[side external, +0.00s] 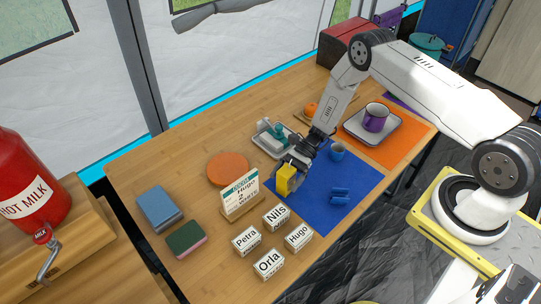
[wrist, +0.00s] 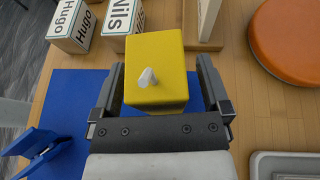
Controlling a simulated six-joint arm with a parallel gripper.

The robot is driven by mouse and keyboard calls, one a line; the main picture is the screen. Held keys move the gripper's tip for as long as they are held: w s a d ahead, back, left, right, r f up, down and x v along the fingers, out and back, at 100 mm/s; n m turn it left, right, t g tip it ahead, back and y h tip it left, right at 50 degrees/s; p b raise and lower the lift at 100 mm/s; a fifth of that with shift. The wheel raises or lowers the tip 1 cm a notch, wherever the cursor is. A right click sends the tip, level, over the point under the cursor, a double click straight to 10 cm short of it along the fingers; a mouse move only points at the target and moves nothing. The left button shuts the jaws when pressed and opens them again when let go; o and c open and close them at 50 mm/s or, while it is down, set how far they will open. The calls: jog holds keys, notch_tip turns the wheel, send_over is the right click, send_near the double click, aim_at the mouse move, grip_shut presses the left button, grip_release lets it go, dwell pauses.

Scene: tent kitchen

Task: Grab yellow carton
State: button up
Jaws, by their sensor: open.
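The yellow carton (side external: 286,180) stands at the left edge of the blue mat (side external: 346,200), near the name boxes. In the wrist view the yellow carton (wrist: 156,78) shows its top with a small white spout, between the two fingers. My gripper (side external: 290,172) is open around it, with one finger on each side; the wrist view shows my gripper (wrist: 160,95) with a gap beside the carton. I cannot tell whether either finger touches it.
Name boxes Nils (side external: 276,217), Petra (side external: 246,241), Hugo (side external: 298,237) and Orla (side external: 269,264) stand in front. A card stand (side external: 240,197) and an orange disc (side external: 228,169) are to the left. A blue mug (side external: 337,151) and a grey tray (side external: 272,146) are close behind.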

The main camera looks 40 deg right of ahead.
grip_shut()
dwell(0.3)
jog(key=shift+r, duration=0.1)
jog(key=shift+r, duration=0.7)
jog(key=s+d+r, duration=0.1)
jog(key=s+r, duration=1)
jog(key=s, duration=0.3)
jog(key=shift+d+r, duration=0.2)
